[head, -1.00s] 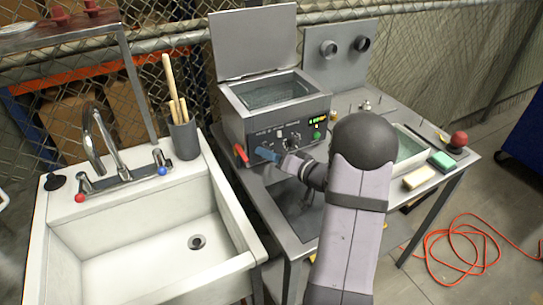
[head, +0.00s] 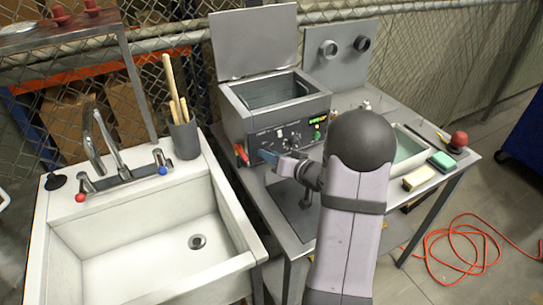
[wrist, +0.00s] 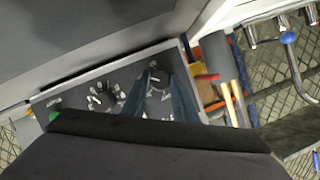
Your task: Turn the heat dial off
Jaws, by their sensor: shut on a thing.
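The grey tank unit (head: 247,120) stands on the metal table with its lid raised. Its front panel carries dials, small white markings, a lit display (head: 317,119) and a green light (head: 317,135). My gripper (head: 266,155) reaches the left part of the panel from the right. In the wrist view, the blue fingers of my gripper (wrist: 160,98) are closed around a dark round dial (wrist: 158,80) with a white mark. A second dial (wrist: 103,97) sits beside it, free. The labels are too small to read.
A red handle (head: 241,153) is just left of my gripper on the unit. The white sink (head: 150,262) with its tap is to the left. A tray of liquid (head: 408,147), sponges (head: 420,177) and a red knob (head: 459,139) lie to the right.

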